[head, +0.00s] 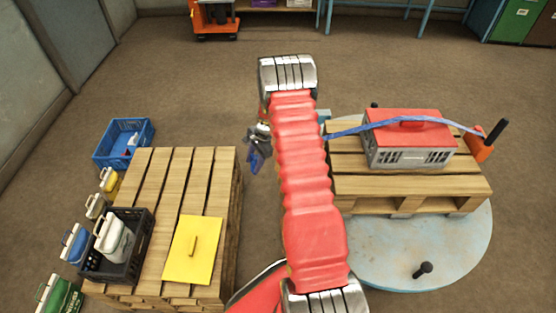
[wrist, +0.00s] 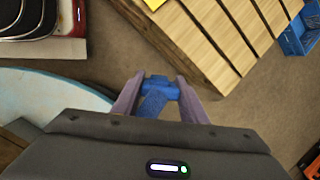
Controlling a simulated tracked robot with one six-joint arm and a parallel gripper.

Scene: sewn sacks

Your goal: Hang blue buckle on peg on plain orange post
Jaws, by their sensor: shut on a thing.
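My gripper (wrist: 158,92) is shut on the blue buckle (wrist: 158,84), which sits between its two fingertips in the wrist view. A piece of blue strap runs from the buckle down toward the palm. In the head view my gripper (head: 258,142) is left of my arm, above the floor between the two pallets, with blue showing below it. A blue strap (head: 350,131) comes out from behind my arm and crosses the grey case with a red lid (head: 410,140). It reaches the orange post (head: 481,151) at the right, which carries a black peg (head: 497,131).
The case stands on a wooden pallet (head: 465,185) on a round pale blue platform (head: 380,265) with a black knob (head: 423,270). The left pallet (head: 150,185) carries a yellow plate (head: 180,265) and black crate (head: 90,265). A blue bin (head: 103,150) stands behind it.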

